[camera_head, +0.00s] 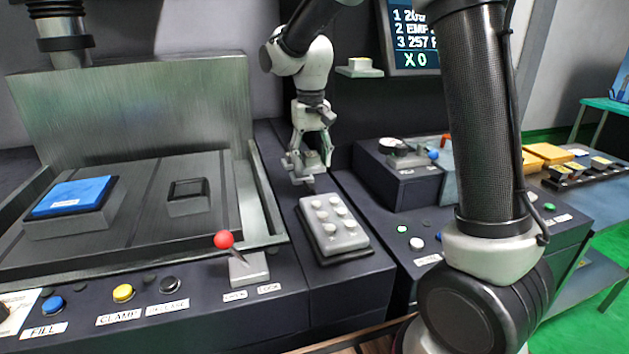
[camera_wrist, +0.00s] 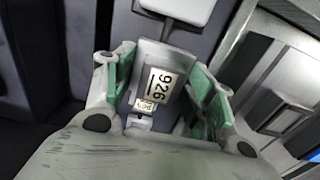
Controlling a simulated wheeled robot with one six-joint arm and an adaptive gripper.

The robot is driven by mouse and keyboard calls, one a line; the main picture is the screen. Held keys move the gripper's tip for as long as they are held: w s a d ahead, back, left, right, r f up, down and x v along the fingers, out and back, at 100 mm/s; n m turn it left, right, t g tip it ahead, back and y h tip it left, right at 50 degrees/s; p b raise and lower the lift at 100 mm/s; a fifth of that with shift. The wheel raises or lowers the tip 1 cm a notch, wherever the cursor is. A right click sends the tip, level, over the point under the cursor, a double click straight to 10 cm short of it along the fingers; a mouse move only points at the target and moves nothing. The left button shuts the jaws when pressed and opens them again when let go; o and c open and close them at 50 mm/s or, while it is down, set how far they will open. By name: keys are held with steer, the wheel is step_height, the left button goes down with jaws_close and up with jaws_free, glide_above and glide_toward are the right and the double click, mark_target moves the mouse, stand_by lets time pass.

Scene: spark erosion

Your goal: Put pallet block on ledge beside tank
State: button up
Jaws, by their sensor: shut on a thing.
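My gripper (camera_head: 308,168) is over the dark ledge (camera_head: 283,160) to the right of the tank (camera_head: 262,195). It is shut on a grey pallet block (camera_head: 313,158), mostly hidden by the fingers in the head view. In the wrist view the pallet block (camera_wrist: 163,75) sits between the green finger pads of my gripper (camera_wrist: 160,88) and bears a white label reading 926. I cannot tell whether the block touches the ledge.
A grey plate with several round studs (camera_head: 333,225) lies on the ledge in front of my gripper. A red-knobbed lever (camera_head: 225,240) stands at the tank's front. A blue-topped block (camera_head: 72,197) and a dark square fixture (camera_head: 188,195) are inside the tank.

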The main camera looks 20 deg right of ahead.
step_height(320, 180, down, 8)
steer(key=shift+f, duration=0.1)
stand_by(0.4)
steer(key=o, duration=1.4)
steer(key=shift+f, duration=0.1)
